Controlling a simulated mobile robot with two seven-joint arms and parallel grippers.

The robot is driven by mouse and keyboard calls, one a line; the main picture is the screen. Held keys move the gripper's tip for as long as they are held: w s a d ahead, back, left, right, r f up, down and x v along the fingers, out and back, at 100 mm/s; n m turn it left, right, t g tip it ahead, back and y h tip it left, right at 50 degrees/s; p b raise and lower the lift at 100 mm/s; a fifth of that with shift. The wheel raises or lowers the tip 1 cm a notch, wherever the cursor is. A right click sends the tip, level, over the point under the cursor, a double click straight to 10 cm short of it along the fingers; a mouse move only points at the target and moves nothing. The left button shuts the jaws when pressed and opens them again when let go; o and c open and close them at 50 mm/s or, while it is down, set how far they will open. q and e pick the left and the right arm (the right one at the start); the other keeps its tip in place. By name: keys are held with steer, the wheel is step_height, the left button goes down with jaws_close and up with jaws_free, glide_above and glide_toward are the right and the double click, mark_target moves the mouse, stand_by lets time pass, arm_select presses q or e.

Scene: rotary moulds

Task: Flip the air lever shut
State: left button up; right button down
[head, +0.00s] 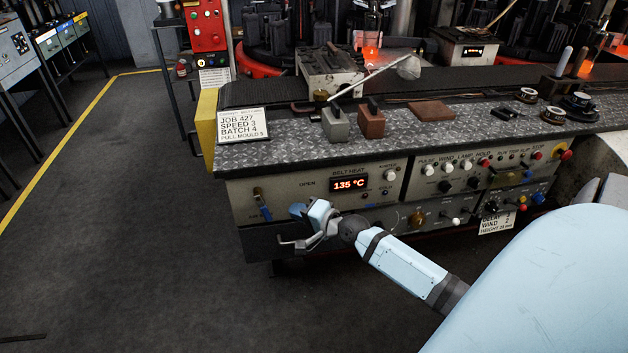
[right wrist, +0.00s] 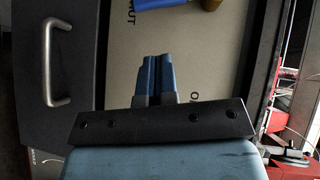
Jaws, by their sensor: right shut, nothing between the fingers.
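The air lever (head: 264,212) is on the left end of the machine's front panel. Its blue handle hangs downward, slightly tilted, below a brass fitting (head: 258,193). In the right wrist view only part of the blue handle (right wrist: 155,3) shows at the top edge, beside lettering that ends in "UT"; the brass part (right wrist: 211,4) is to its right. My right gripper (head: 297,210) is in front of the panel, just right of the lever and apart from it in the picture. Its blue fingers (right wrist: 156,75) are together and empty. My left gripper is not in view.
A dark drawer front with a grey bar handle (right wrist: 54,62) lies below the panel. The belt heat display (head: 348,184) and several knobs are to the right. Blocks and a job card (head: 242,123) stand on the ledge above.

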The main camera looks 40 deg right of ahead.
mark_target(270, 217)
steer(key=w+a, duration=0.1)
steer(key=w+a+f, duration=0.1)
steer(key=w+a, duration=0.1)
steer(key=shift+a+f, duration=0.1)
steer(key=shift+a, duration=0.2)
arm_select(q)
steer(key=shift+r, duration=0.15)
arm_select(e)
steer(key=shift+w+a+f+m+t+b, duration=0.15)
steer(key=shift+w+a+f+t+b, duration=0.1)
steer(key=shift+a, duration=0.1)
steer(key=shift+w+a+f+m+t+b, duration=0.1)
steer(key=shift+a+f+m+t+b, duration=0.05)
steer(key=shift+a+f+b, duration=0.15)
steer(key=shift+a, duration=0.1)
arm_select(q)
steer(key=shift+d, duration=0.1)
